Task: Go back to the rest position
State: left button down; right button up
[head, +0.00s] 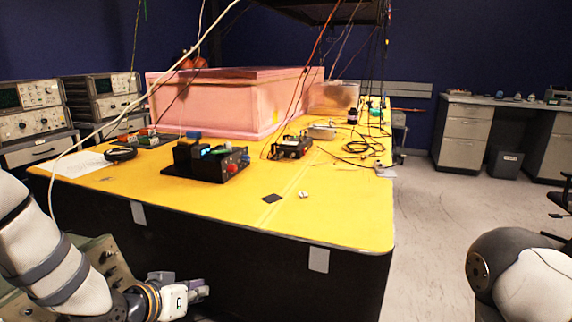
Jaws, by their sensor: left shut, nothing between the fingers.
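My left gripper (192,290) is low at the bottom of the head view, in front of the dark front side of the table and below the table's edge. Its fingers are shut with nothing between them. My left arm comes in from the left edge. At the lower right a rounded part of my right arm shows. My right gripper is outside the view.
A yellow-topped table (335,215) fills the middle. On it are a pink foam enclosure (205,105), a black device with knobs (205,162), a smaller black box (291,147) and loose cables. Instruments (32,108) stand at left. Grey floor (432,215) is clear at right.

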pick_arm(q)
jog(key=s+f+n+g+y, duration=0.1)
jog(key=s+f+g, duration=0.2)
jog(key=s+f, duration=0.65)
jog(key=s+f+g+y, duration=0.1)
jog(key=s+f+g, duration=0.35)
jog(key=s, duration=0.85)
jog(key=s+a+f+g+y, duration=0.1)
jog(key=s+a+g, duration=0.1)
jog(key=s, duration=0.8)
jog(key=s+a+f+n+g+y, duration=0.1)
jog(key=s+a+f+g, duration=0.1)
jog(key=s, duration=0.8)
jog(key=shift+s+a+f, duration=0.15)
jog(key=shift+f, duration=0.15)
